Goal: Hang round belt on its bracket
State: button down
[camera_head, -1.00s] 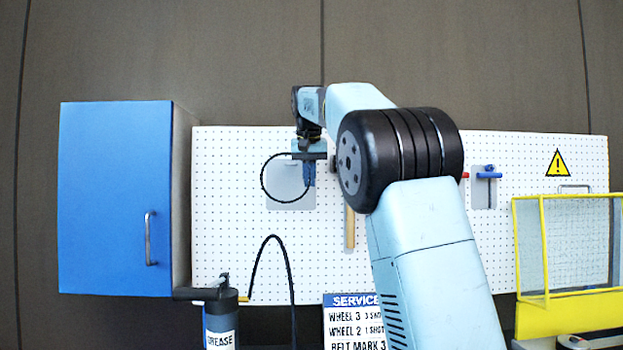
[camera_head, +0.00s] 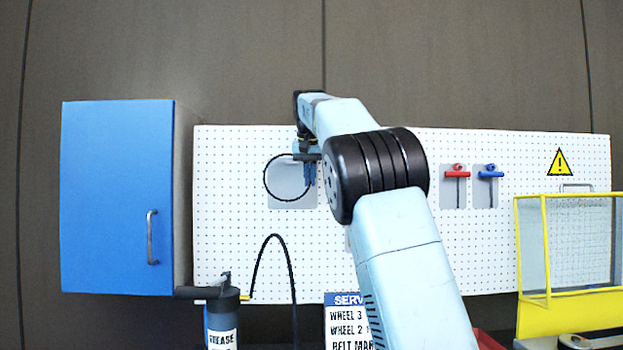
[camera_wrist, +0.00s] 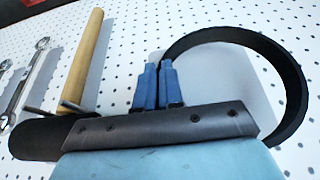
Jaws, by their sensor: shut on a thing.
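The round belt (camera_head: 266,190) is a thin black ring in front of the white pegboard in the head view. In the wrist view the belt (camera_wrist: 290,75) is a wide black loop to the right of the blue fingers. My gripper (camera_head: 309,175) is at the belt's right side, and it also shows in the wrist view (camera_wrist: 160,80). Its blue fingers are close together, shut on the belt's near edge. A grey backing plate (camera_head: 290,200) on the pegboard lies behind the belt. The bracket itself is not clearly visible. I cannot tell whether the belt touches it.
Red (camera_head: 457,173) and blue (camera_head: 490,173) T-handled tools hang to the right. A wooden handle (camera_wrist: 84,60) and wrenches (camera_wrist: 30,75) show in the wrist view. A blue cabinet (camera_head: 115,200) stands left, a grease canister (camera_head: 221,320) with a black hose below, a yellow guard (camera_head: 560,315) right.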

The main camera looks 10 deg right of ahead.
jog(key=shift+w+d+f, duration=0.15)
jog(key=shift+w, duration=0.35)
jog(key=shift+f, duration=0.3)
jog(key=shift+f, duration=0.4)
jog(key=c, duration=1.2)
grip_release()
jog(key=v, duration=1.2)
jog(key=shift+s+r, duration=0.2)
jog(key=shift+r, duration=0.15)
